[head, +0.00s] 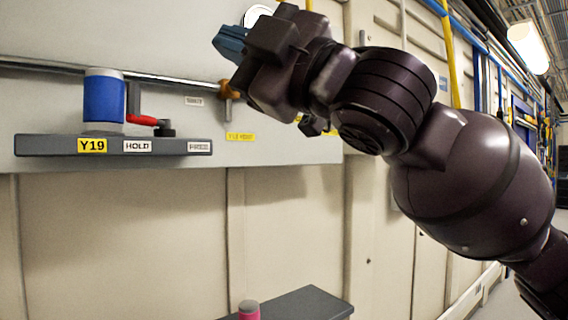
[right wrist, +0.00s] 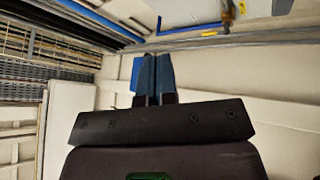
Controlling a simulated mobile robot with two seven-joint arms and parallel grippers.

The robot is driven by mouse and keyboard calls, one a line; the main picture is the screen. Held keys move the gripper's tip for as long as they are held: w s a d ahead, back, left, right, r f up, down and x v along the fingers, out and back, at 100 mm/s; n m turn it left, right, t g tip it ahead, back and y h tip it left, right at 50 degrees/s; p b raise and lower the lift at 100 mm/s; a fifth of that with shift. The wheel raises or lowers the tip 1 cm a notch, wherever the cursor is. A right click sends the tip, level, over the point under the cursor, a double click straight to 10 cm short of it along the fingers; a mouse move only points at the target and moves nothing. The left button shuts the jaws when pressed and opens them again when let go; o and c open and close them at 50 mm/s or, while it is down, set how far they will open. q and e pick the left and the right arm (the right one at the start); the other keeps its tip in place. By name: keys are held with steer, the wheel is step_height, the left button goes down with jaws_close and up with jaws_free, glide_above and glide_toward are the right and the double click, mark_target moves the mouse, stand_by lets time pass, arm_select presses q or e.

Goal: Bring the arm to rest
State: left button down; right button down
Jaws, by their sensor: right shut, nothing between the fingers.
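My right arm (head: 470,185) reaches in from the right of the head view, raised in front of the wall. My right gripper (head: 230,43) has blue fingertips and points left, above the shelf level. In the right wrist view its blue fingers (right wrist: 152,75) are together with nothing between them. My left gripper is in neither view.
A grey shelf (head: 50,146) labelled Y19 and HOLD bears a blue cylinder (head: 104,96) and a red-handled lever (head: 140,119). A brass-coloured fitting (head: 229,90) sits on a pipe behind the gripper. Below, a pink-and-grey knob (head: 249,310) stands beside a dark ledge (head: 300,303).

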steer(key=w+d+f+m+t+h, duration=0.2)
steer(key=w+d+f+m+t, duration=0.25)
steer(key=w+f, duration=0.35)
steer(key=w+d+f+m+t+h, duration=0.2)
steer(key=w+d+f+m+t, duration=0.15)
steer(key=w+f+m, duration=0.5)
steer(key=w+d+f+m+t+h, duration=0.1)
steer(key=d+f+m+h, duration=0.35)
steer(key=f, duration=0.85)
steer(key=w+d+f+m+h, duration=0.15)
steer(key=d+f+h, duration=0.45)
steer(key=f, duration=0.8)
steer(key=s+d+f+m+g+h, duration=0.1)
steer(key=s+d+f+m, duration=0.2)
steer(key=f, duration=0.5)
steer(key=s+d+f+g+h, duration=0.1)
steer(key=s+d+f+h, duration=0.1)
steer(key=s+d+f, duration=0.35)
steer(key=s+d+f+m+g+h, duration=0.1)
steer(key=s+d+f+m, duration=0.15)
steer(key=f, duration=0.75)
steer(key=s+d+f+m+g+h, duration=0.1)
steer(key=s+f+g, duration=0.1)
steer(key=s+f, duration=0.5)
steer(key=s+d+f+m+g+h, duration=0.1)
steer(key=s+d+f+g, duration=0.1)
steer(key=s+f, duration=0.5)
steer(key=s, duration=0.4)
steer(key=shift+f+h, duration=0.2)
steer(key=shift+h, duration=0.15)
